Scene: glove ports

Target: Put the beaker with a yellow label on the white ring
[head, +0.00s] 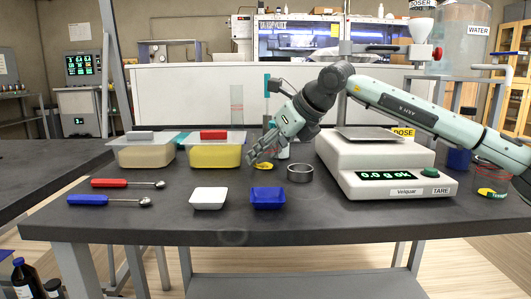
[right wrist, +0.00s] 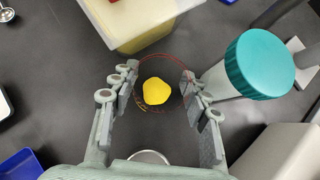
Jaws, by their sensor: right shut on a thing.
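My right gripper (head: 262,157) is shut on a clear beaker (right wrist: 163,62) with a thin red rim. A yellow mass (right wrist: 156,91) shows inside it, with small yellow marks beside that; the label is not readable. In the head view the fingers hide most of the beaker, and yellow (head: 263,166) shows below them, low over the bench. A grey metallic ring (head: 300,174) sits just right of it; part of a pale ring (right wrist: 150,156) shows in the right wrist view. I cannot make out a plainly white ring. My left gripper is not in view.
A teal-capped bottle (right wrist: 260,62) stands close right of the gripper. Tubs (head: 215,155) are behind left and a balance (head: 385,165) is right. White (head: 209,198) and blue (head: 268,198) trays lie in front. Another clear beaker (head: 492,178) is at far right.

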